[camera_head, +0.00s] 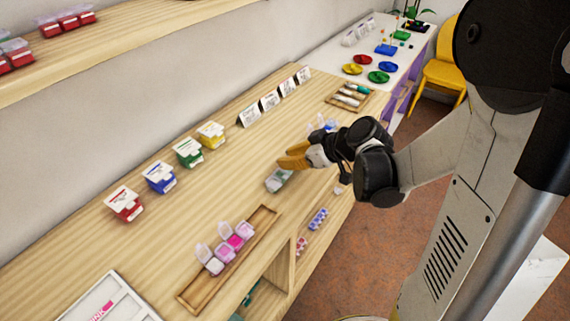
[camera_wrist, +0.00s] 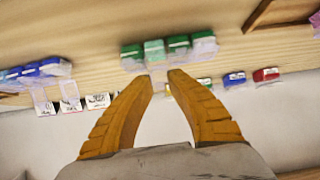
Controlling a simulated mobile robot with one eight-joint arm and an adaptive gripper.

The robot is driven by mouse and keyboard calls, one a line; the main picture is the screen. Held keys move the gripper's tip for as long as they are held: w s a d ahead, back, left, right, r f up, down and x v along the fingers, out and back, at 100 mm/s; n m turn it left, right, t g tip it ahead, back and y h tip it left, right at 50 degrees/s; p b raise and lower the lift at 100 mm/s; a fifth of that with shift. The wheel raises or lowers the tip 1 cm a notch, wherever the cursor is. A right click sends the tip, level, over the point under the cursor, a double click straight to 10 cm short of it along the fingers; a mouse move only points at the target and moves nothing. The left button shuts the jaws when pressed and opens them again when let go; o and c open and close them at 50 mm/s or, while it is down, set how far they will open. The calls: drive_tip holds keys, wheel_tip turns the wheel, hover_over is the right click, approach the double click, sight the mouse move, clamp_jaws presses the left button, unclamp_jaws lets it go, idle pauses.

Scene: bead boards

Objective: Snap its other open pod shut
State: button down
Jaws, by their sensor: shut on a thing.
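The green pod strip (camera_head: 279,179) lies on the wooden table just below my gripper (camera_head: 287,160) in the head view. In the wrist view the strip (camera_wrist: 168,48) shows several green pods in a row. Clear lids stick out at its left end (camera_wrist: 132,64) and right end (camera_wrist: 203,46). My gripper (camera_wrist: 161,76) has its yellow fingertips a small gap apart at the strip's near edge. It appears shut on a clear lid between the tips, though the contact is blurred and the held part is hard to make out.
A blue pod strip (camera_wrist: 38,69) lies to the left in the wrist view. A wooden tray (camera_head: 190,296) with pink open-lidded pods stands nearer in the head view. Red, blue, green and yellow boxes (camera_head: 189,152) and white cards (camera_head: 270,101) line the wall side.

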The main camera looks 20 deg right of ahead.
drive_tip(key=shift+s+d+f+t+y+b, duration=0.2)
drive_tip(key=shift+t+y+b, duration=0.4)
drive_tip(key=shift+b, duration=0.2)
drive_tip(key=shift+s+d+f+t+y+b, duration=0.1)
drive_tip(key=shift+s+f+t+y+b, duration=0.1)
drive_tip(key=shift+t+y+b, duration=0.45)
drive_tip(key=shift+t, duration=0.25)
drive_tip(key=c, duration=1.5)
unclamp_jaws()
drive_tip(key=shift+s+r, duration=0.1)
drive_tip(key=v, duration=1.1)
drive_tip(key=shift+s+d+r, duration=0.2)
drive_tip(key=shift+s, duration=0.1)
